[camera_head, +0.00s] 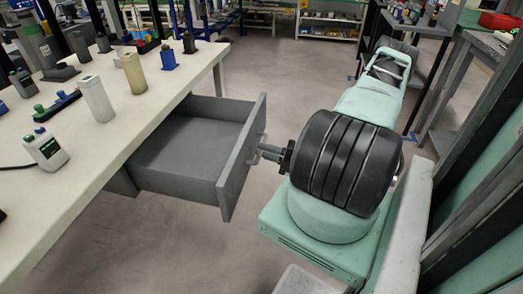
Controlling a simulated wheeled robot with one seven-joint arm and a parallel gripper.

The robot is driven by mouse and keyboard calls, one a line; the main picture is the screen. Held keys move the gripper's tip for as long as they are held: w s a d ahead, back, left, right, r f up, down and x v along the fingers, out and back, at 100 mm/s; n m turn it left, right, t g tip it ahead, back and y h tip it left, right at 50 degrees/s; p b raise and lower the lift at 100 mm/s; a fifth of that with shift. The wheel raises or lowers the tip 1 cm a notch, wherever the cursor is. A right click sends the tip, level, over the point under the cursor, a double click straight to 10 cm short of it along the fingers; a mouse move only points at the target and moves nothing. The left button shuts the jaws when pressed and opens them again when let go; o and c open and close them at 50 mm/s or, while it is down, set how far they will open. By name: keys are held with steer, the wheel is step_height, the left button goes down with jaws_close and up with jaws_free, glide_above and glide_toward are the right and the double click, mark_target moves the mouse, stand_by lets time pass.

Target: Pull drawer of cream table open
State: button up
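The cream table (118,165) stands on the left with its white top in view. Its grey drawer (205,150) is pulled well out to the right, and the inside I can see is empty. A handle (257,147) is on the drawer's front panel. My gripper (264,150) is at this handle, reaching it from the right. The fingers are small and partly overlap the handle, so I cannot tell whether they are closed on it.
Grey floor (275,75) is clear behind the drawer. A dark-framed table (410,30) stands at the back right.

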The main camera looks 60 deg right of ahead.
steer(key=v, duration=1.6)
steer(key=shift+b, duration=0.45)
steer(key=shift+r, duration=0.1)
